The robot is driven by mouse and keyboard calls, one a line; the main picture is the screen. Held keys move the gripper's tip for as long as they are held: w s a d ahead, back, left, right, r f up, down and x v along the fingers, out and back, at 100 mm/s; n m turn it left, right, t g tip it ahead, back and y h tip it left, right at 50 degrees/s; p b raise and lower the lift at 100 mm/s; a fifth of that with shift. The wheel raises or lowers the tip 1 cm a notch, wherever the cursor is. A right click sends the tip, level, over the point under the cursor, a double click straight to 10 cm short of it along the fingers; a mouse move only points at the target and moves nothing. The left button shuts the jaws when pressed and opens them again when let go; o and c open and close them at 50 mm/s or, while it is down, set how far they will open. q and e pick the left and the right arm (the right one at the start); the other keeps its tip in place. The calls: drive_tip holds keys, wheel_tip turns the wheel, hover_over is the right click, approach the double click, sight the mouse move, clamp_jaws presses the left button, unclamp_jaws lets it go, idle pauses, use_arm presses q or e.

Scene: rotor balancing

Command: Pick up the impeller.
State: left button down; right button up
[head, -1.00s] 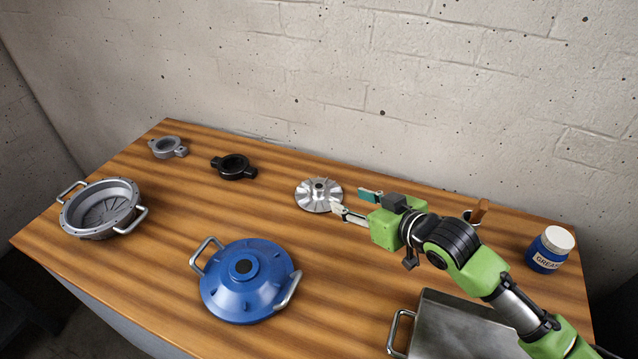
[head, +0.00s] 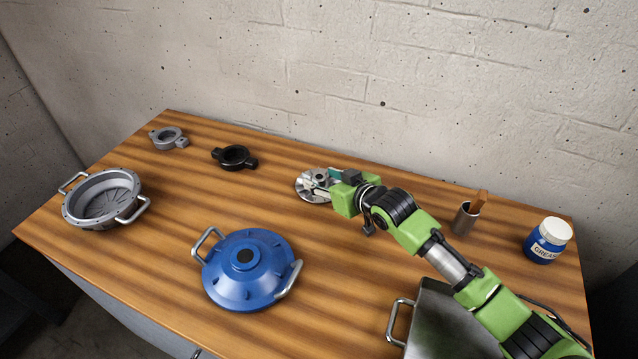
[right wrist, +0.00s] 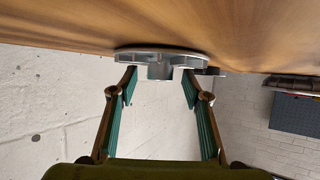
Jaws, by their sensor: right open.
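The silver impeller (head: 304,188) lies on the table near the back edge, partly hidden behind my right gripper (head: 324,179). In the right wrist view the impeller (right wrist: 160,54) shows edge-on, its disc close to the wooden surface and its hub towards me. My right gripper (right wrist: 159,82) is open, with one finger on each side of the hub. A gap shows between the fingers, and they do not appear closed on anything. I cannot tell whether a fingertip touches the impeller. My left gripper is not in view.
On the table (head: 180,255) are a blue cover (head: 243,283), a grey handled housing (head: 78,208), a grey ring (head: 168,143) and a black ring (head: 234,164). A grease jar (head: 543,248), a metal cup (head: 464,222) and a metal box (head: 428,305) stand on the right.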

drive_tip(key=shift+w+a+f, duration=0.15)
drive_tip(key=shift+w+a, duration=0.05)
clamp_jaws()
